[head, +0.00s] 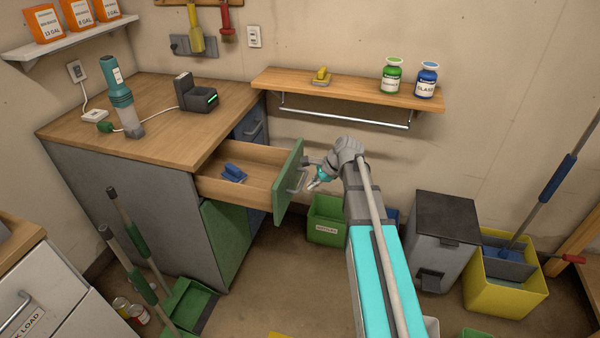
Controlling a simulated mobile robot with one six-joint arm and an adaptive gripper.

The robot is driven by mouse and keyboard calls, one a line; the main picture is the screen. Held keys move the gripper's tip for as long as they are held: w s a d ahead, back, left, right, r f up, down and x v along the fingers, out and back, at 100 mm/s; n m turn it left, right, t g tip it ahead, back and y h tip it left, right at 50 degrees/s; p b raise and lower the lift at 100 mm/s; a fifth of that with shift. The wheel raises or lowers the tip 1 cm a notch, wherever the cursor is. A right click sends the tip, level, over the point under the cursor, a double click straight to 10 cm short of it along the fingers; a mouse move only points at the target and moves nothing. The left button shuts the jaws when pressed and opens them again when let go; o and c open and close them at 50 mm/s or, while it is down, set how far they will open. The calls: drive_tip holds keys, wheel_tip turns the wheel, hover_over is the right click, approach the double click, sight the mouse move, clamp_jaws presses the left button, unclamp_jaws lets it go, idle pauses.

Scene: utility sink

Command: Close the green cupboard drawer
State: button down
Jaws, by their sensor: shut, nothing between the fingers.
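The green cupboard drawer (288,183) is pulled out from under the wooden worktop, at the picture's middle left. Its green front has a pale metal handle (298,180) on the outer face. A blue object (233,172) lies inside the open drawer. My gripper (313,184) is just right of the drawer front, close to the handle, with its fingers pointing left towards it. The fingers are shut and hold nothing. I cannot tell whether the fingertips touch the handle.
A green bin (326,222) stands on the floor below my gripper. A wall shelf (350,90) with a rail sits behind it. A grey pedal bin (445,230) and yellow bucket (505,285) stand right of my arm. Broom handles (130,235) lean at the left.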

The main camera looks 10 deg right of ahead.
sight(294, 177)
drive_tip(key=w+d+r+m+t+y+p, duration=0.1)
drive_tip(key=w+d+r+m, duration=0.2)
drive_tip(key=w+m, duration=0.3)
drive_tip(key=shift+d+r+t+y, duration=0.4)
drive_tip(key=shift+d, duration=0.3)
drive_tip(key=shift+w+f, duration=0.1)
drive_tip(key=shift+f, duration=0.05)
drive_tip(key=b+x, duration=0.7)
drive_tip(key=x, duration=0.2)
drive_tip(key=shift+a+f, duration=0.25)
drive_tip(key=shift+w+a, duration=0.1)
drive_tip(key=shift+w, duration=0.15)
